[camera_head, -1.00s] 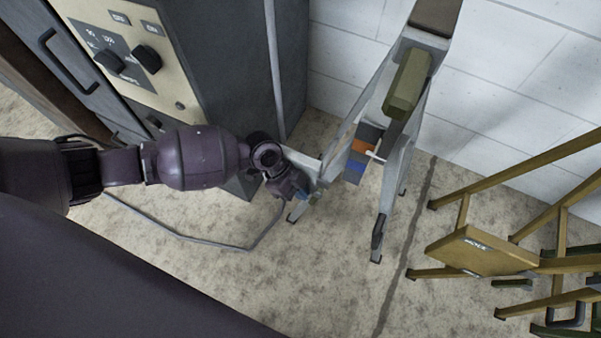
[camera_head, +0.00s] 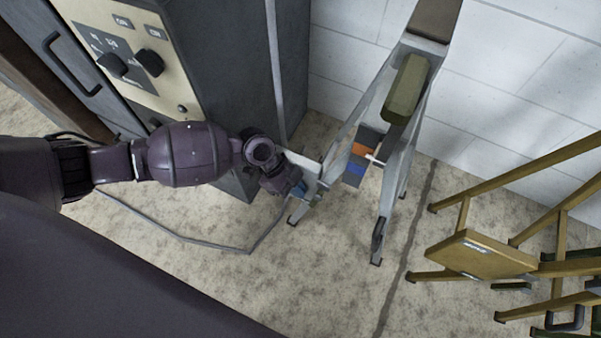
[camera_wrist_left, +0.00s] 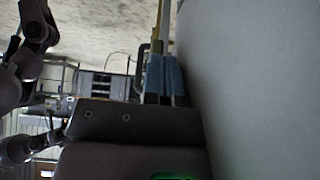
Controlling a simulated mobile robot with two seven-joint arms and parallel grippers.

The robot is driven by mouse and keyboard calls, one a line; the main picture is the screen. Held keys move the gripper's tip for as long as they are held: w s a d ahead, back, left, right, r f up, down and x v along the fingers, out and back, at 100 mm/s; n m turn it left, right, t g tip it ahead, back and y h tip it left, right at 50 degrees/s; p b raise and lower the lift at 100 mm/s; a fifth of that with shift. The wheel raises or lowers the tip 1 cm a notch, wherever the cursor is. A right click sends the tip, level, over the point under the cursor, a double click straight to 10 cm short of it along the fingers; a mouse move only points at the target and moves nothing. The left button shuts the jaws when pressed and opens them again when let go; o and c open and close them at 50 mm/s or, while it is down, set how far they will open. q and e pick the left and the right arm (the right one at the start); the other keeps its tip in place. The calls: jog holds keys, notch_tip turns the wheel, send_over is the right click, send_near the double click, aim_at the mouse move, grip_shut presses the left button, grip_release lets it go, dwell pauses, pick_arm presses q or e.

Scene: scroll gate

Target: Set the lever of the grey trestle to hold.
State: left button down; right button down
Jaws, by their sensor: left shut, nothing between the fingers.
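The grey trestle (camera_head: 396,160) stands against the white wall in the head view. Between its legs is a dark plate (camera_head: 366,150) with an orange band above a blue band. A small pale lever (camera_head: 373,157) sticks out at the plate, near the orange band; its exact setting is too small to tell. My left gripper (camera_head: 300,189) is shut and empty, low beside the trestle's left leg and left of the lever; I cannot tell whether it touches the leg. Its blue fingers (camera_wrist_left: 163,78) lie together in the left wrist view, beside a large pale surface. My right gripper is not seen.
A dark cabinet (camera_head: 225,80) with a knob panel (camera_head: 125,55) stands left of the trestle. A cable (camera_head: 190,240) lies on the floor below my left arm. A yellow trestle (camera_head: 480,253) stands at the right. The floor between the two trestles is clear.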

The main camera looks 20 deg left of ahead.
pick_arm(q)
jog(key=p+v, duration=0.1)
jog(key=v, duration=0.4)
jog(key=shift+a+f, duration=0.1)
jog(key=shift+a, duration=0.1)
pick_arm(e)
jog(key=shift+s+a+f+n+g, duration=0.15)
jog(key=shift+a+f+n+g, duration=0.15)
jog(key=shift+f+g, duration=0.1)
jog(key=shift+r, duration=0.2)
